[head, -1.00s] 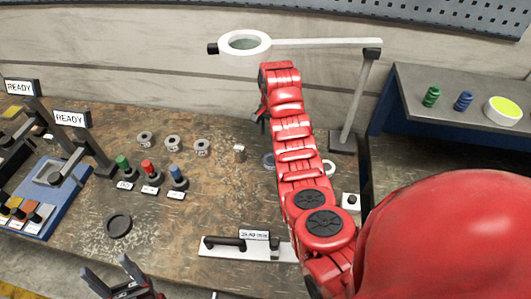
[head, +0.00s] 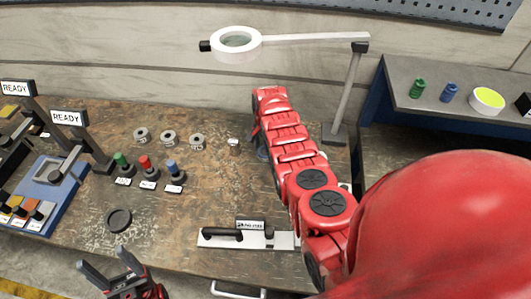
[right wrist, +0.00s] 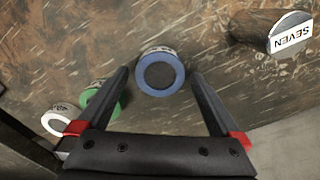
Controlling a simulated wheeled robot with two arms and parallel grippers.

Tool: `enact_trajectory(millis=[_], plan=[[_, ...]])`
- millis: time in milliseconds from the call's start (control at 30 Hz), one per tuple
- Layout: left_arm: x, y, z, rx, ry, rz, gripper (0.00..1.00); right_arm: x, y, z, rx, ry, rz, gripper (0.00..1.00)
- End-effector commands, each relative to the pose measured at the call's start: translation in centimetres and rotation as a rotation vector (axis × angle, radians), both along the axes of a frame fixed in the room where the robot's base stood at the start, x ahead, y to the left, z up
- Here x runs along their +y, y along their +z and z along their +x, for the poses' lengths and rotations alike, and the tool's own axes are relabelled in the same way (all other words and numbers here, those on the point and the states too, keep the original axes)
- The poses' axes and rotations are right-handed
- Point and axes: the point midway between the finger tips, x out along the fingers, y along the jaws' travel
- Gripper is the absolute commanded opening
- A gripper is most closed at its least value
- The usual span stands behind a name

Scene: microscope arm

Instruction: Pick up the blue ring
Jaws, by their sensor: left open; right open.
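The blue ring (right wrist: 160,74) shows in the right wrist view, with a dark round middle and a white lettered side. It lies on the brown worktop between the fingertips of my open right gripper (right wrist: 160,78), with a visible gap on each side. I cannot tell how far above the worktop the fingertips are. In the head view my right arm largely hides this spot. My left gripper (head: 103,257) is open and empty at the front left, near the table's front edge.
A green ring (right wrist: 103,105) and a white ring (right wrist: 62,121) lie left of the blue ring, close to my left-hand finger. A magnifier lamp (head: 236,45) overhangs the table's back.

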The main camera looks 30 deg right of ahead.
Motion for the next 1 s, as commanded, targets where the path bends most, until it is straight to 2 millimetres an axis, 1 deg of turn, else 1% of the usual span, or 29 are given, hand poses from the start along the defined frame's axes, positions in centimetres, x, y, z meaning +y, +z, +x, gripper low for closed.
enact_trajectory(millis=[33,167,433,467,600,767,800,967,1000], plan=[[0.00,-0.27,-0.01,0.000,0.000,0.000,0.67,0.06,-0.40,0.03,0.001,0.001,0.002,1.00],[0.00,-0.37,-0.01,0.000,0.000,0.000,0.67,0.07,-0.98,-0.04,0.000,0.002,0.001,1.00],[0.00,-0.35,-0.01,-0.001,0.000,0.000,0.67,0.06,-1.06,-0.02,0.000,0.003,-0.001,1.00],[0.00,-0.35,-0.01,0.000,0.000,0.000,0.67,0.06,-1.06,-0.02,0.000,0.003,-0.001,0.98],[0.00,-0.36,0.00,0.000,0.000,0.000,0.67,0.07,-1.05,-0.02,0.000,0.003,-0.001,0.73],[0.00,-0.35,-0.01,0.000,0.000,0.000,0.67,0.06,-1.04,-0.02,0.000,0.003,-0.001,0.44],[0.00,-0.35,-0.01,0.000,0.000,0.000,0.67,0.06,-1.04,-0.02,0.000,0.003,-0.001,0.37],[0.00,-0.35,-0.01,0.000,0.000,0.000,0.67,0.06,-1.03,-0.01,0.000,0.003,-0.001,0.08],[0.00,-0.35,-0.01,0.000,0.000,0.000,0.67,0.06,-1.02,-0.01,0.000,0.003,-0.001,0.01]])
